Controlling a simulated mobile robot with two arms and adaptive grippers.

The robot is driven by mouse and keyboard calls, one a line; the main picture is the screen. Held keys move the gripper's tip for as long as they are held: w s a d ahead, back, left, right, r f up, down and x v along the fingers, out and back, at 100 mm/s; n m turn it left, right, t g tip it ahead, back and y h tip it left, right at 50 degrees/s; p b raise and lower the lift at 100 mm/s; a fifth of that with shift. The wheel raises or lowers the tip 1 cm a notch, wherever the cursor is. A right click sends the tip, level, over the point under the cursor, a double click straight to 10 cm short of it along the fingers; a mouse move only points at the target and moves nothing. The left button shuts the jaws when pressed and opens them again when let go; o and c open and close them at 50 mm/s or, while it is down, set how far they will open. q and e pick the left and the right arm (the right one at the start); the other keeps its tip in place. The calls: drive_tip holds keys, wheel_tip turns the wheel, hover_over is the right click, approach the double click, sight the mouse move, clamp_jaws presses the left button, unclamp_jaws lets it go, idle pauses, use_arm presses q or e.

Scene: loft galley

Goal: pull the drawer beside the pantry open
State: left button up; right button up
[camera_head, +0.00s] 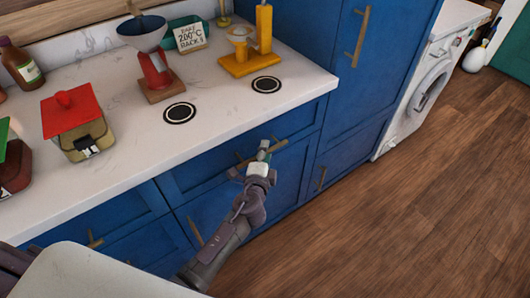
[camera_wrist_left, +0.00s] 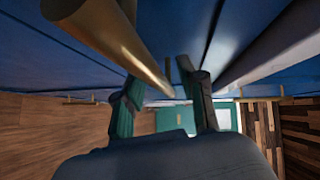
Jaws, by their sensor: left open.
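The drawer (camera_head: 300,124) is a blue front under the white counter, beside the tall blue pantry (camera_head: 384,45). It looks flush with the cabinet. Its brass bar handle (camera_head: 279,145) is partly hidden by my left gripper (camera_head: 263,153), which is open at the handle. In the left wrist view, the handle (camera_wrist_left: 112,38) runs large from the upper left towards the space between the fingers of the left gripper (camera_wrist_left: 160,82). I cannot tell whether they touch it. My right gripper is not in view.
The counter (camera_head: 225,98) overhangs just above the drawer and holds a red-lidded jar (camera_head: 67,113), a scale (camera_head: 155,72) and a yellow stand (camera_head: 249,57). A lower cabinet door handle (camera_head: 195,231) is near my arm. A white washer (camera_head: 425,88) stands beyond the pantry. The wooden floor (camera_head: 400,220) is clear.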

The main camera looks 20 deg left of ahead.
use_arm(q)
clamp_jaws()
idle(0.3)
drive_tip(key=shift+s+d, duration=0.1)
